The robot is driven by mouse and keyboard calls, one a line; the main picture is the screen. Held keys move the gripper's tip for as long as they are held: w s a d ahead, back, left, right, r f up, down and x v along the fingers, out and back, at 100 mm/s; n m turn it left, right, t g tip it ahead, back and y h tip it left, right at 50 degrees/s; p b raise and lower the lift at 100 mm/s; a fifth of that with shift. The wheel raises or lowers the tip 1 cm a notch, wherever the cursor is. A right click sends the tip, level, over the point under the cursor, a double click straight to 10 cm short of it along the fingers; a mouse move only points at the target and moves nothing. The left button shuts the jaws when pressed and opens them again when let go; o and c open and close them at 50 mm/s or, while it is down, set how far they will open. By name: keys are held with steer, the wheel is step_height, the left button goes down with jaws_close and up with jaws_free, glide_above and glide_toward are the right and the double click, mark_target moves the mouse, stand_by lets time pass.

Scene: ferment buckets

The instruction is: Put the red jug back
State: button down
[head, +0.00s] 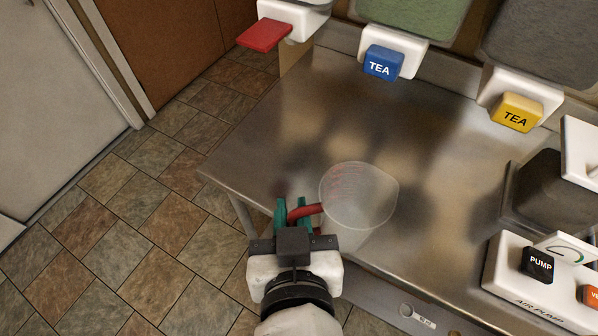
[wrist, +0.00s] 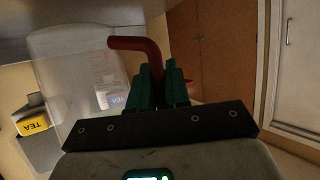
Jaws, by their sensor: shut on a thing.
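The red jug is a clear, see-through vessel (head: 360,194) with a red handle (head: 305,211). My gripper (head: 292,212) is shut on the handle, at the jug's left side in the head view. The jug is at the front edge of the steel bench (head: 330,110); I cannot tell whether its base touches the bench. In the wrist view the clear body (wrist: 65,65) is left of my green fingers (wrist: 160,85), and the bent red handle (wrist: 140,46) runs in between them, where the fingers hide part of it.
Along the back of the bench are a red tap (head: 265,34), a blue TEA tap (head: 382,64) and a yellow TEA tap (head: 517,112). A white pump panel (head: 535,275) stands at the right. The bench middle is clear. Tiled floor (head: 130,230) is open at left.

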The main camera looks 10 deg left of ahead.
steer(key=shift+w+a+f+p, duration=0.25)
steer(key=shift+w+a+f, duration=0.7)
steer(key=shift+w+f, duration=1.1)
steer(key=shift+w+a+f+p, duration=0.2)
steer(key=shift+w+a+f, duration=0.7)
steer(key=shift+w+f, duration=1.1)
steer(key=shift+w+a+f+p, duration=0.25)
steer(key=shift+w+a+f, duration=0.7)
steer(key=shift+w+f, duration=1.1)
steer(key=shift+s+f, duration=0.15)
steer(key=shift+s, duration=0.05)
steer(key=shift+f, duration=0.15)
steer(key=c, duration=1.1)
jaws_free()
